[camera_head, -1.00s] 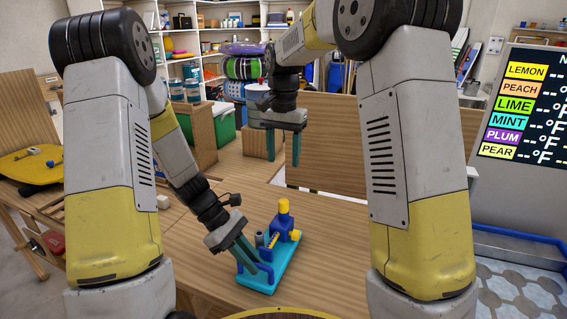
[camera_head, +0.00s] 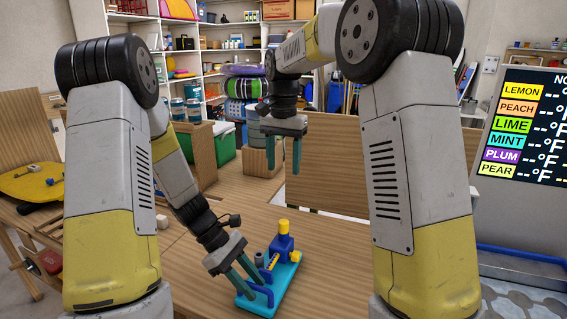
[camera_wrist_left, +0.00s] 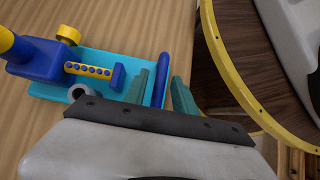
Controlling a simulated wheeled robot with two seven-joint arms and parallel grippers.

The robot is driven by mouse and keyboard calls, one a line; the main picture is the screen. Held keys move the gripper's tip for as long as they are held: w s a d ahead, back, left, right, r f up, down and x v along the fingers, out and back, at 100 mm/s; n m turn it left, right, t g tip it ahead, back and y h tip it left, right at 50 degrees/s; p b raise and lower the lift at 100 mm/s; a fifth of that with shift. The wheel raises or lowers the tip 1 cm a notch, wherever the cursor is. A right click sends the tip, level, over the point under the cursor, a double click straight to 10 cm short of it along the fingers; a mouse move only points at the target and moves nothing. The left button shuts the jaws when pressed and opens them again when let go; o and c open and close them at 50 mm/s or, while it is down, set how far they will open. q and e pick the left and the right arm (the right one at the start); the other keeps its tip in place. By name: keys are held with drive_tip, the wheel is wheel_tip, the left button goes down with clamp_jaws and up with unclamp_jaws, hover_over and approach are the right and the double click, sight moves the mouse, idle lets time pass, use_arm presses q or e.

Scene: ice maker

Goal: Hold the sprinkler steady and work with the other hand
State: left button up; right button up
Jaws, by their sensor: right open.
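The sprinkler has a flat teal base (camera_head: 286,283), a blue body (camera_head: 282,246) and a yellow knob on top (camera_head: 283,226). It stands upright on the wooden table. In the left wrist view, a blue bar (camera_wrist_left: 160,78) rises at one end of the base, and a yellow piece with several blue dots (camera_wrist_left: 87,70) lies beside the body. My left gripper (camera_head: 252,284) is over that end, with its fingers (camera_wrist_left: 162,92) apart on either side of the blue bar and visible gaps between. My right gripper (camera_head: 287,164) is open and empty, hanging above and behind the sprinkler.
The table (camera_head: 325,260) is clear right of the sprinkler. A wooden panel (camera_head: 335,185) stands behind it. A round yellow rim (camera_wrist_left: 225,60) is close to my left gripper in the wrist view. A flavour display board (camera_head: 525,130) stands at the right.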

use_arm(q)
drive_tip(key=v, duration=0.8)
idle(0.5)
drive_tip(key=o, duration=0.6)
drive_tip(key=shift+c, duration=0.2)
